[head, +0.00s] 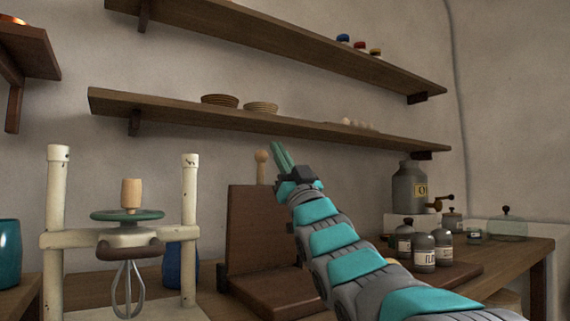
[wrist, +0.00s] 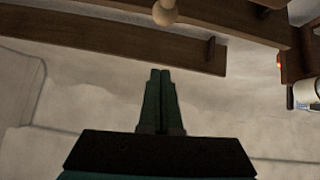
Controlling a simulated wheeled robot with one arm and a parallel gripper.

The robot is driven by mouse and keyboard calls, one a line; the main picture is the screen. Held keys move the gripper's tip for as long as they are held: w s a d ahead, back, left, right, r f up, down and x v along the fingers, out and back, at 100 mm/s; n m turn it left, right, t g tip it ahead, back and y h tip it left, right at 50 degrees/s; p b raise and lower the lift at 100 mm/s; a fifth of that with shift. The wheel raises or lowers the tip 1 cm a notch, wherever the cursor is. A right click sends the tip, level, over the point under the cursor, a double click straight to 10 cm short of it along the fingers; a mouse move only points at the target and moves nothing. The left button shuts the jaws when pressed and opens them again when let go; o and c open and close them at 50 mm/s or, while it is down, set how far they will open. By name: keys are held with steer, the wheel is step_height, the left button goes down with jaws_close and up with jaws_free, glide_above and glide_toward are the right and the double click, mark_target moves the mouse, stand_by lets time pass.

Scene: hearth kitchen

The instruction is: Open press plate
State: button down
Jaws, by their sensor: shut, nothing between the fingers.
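The press stands on the wooden counter in the middle of the head view. Its dark brown press plate (head: 262,225) stands nearly upright above the flat lower board (head: 275,290). A pale round knob (head: 262,157) on a short stem rises at the plate's top edge; a pale knob also shows at the top of the wrist view (wrist: 165,12). My gripper (head: 279,152) is just right of the knob in the head view, pointing up, its green fingers together and empty. The wrist view shows the shut fingers (wrist: 160,72) apart from the knob. My arm hides the press's right side.
A cream frame (head: 57,200) with a whisk stands at the left, with a blue vase (head: 180,265) behind it. Grey jars (head: 424,254) stand on the counter at the right. Shelves (head: 180,112) with plates run along the wall above.

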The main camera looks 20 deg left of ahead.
mark_target(261, 162)
steer(key=shift+w+a+f, duration=0.1)
steer(key=shift+w+a, duration=1.65)
steer(key=shift+w, duration=0.15)
steer(key=shift+g+h, duration=0.5)
steer(key=shift+g, duration=0.2)
steer(key=w+a+p, duration=0.1)
steer(key=p, duration=0.2)
steer(key=w+a+p, duration=0.1)
steer(key=a+p, duration=0.1)
steer(key=p, duration=0.1)
steer(key=shift+w+a+r, duration=0.15)
steer(key=shift+w+r, duration=0.2)
steer(key=shift+r, duration=0.05)
steer(key=shift+w+a+f+p, duration=0.35)
steer(key=shift+f+p, duration=0.05)
steer(key=shift+p, duration=0.2)
